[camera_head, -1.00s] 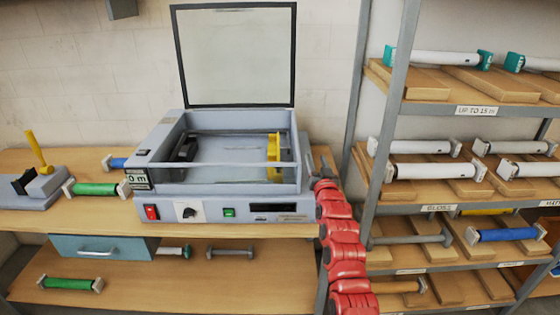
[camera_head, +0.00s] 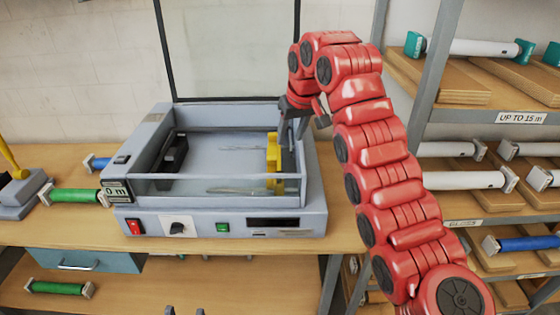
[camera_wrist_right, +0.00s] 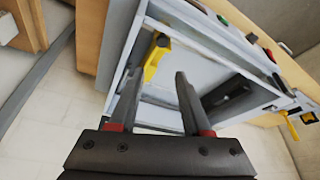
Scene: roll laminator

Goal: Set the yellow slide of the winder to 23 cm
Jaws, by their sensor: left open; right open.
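The winder is a grey box-shaped machine (camera_head: 215,220) on the wooden bench, with an open tray. The yellow slide (camera_head: 273,160) stands upright at the right end of the tray, and a black block (camera_head: 173,155) sits at the left end. My right gripper (camera_head: 300,124) is open, above the tray's right wall and close to the slide. In the right wrist view the yellow slide (camera_wrist_right: 156,57) lies just beyond the open, empty fingertips (camera_wrist_right: 158,76); contact is not visible. A scale reading cannot be made out.
A raised clear lid (camera_head: 230,50) stands behind the tray. A shelf rack (camera_head: 425,110) with rolls is at the right, beside my right arm. Green rolls (camera_head: 75,195) lie left of the machine. The front panel carries a red switch (camera_head: 134,227), a knob and a green button.

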